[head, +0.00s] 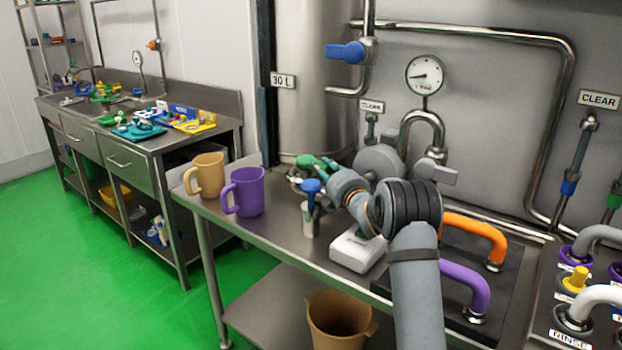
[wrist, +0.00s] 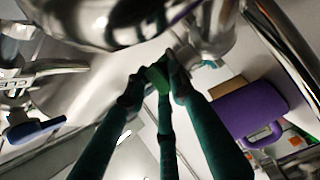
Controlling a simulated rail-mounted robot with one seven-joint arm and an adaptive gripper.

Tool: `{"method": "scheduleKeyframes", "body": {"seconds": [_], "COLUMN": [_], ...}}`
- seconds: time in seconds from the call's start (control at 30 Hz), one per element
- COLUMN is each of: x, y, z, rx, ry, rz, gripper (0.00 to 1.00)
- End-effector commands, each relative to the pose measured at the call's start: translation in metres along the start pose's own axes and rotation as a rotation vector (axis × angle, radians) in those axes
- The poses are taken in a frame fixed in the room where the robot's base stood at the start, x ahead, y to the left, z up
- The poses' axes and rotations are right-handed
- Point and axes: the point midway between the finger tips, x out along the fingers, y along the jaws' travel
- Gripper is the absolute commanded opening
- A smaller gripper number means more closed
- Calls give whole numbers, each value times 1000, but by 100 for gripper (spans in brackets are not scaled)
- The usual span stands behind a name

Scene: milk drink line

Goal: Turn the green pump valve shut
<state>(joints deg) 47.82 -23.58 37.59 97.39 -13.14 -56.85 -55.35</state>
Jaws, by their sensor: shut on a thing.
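The green pump valve handle (head: 305,161) is in the head view, low at the front of the steel tank, behind the purple mug. My gripper (head: 318,164) reaches to it from the right, with my arm coming up from the bottom of the picture. In the wrist view, the dark green fingers of my gripper (wrist: 160,75) meet on a small bright green piece, the valve handle (wrist: 158,80). The fingers are shut on it. The fingertips cover part of the handle, and its exact turn angle is hard to tell.
A purple mug (head: 246,191) and a tan mug (head: 207,175) stand left of my gripper. A blue-topped fitting (head: 311,187) and white box (head: 357,250) are near my arm. Orange (head: 475,235) and purple (head: 467,283) handles are at right. A blue lever (head: 345,52) is above.

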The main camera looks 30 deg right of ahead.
Motion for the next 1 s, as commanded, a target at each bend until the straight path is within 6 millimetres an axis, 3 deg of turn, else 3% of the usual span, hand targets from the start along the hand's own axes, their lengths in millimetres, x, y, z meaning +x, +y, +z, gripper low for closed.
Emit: {"method": "scheduleKeyframes", "body": {"seconds": [0.27, 0.3, 0.63, 1.0], "x": [0, 0, -1, -5], "y": [2, 2, 1, 1], "z": [1, 1, 0, 0], "rx": [1, 1, 1, 1], "ry": [-4, -4, -3, -2], "rz": [2, 2, 0, -2], "gripper": [0, 24, 44, 44]}}
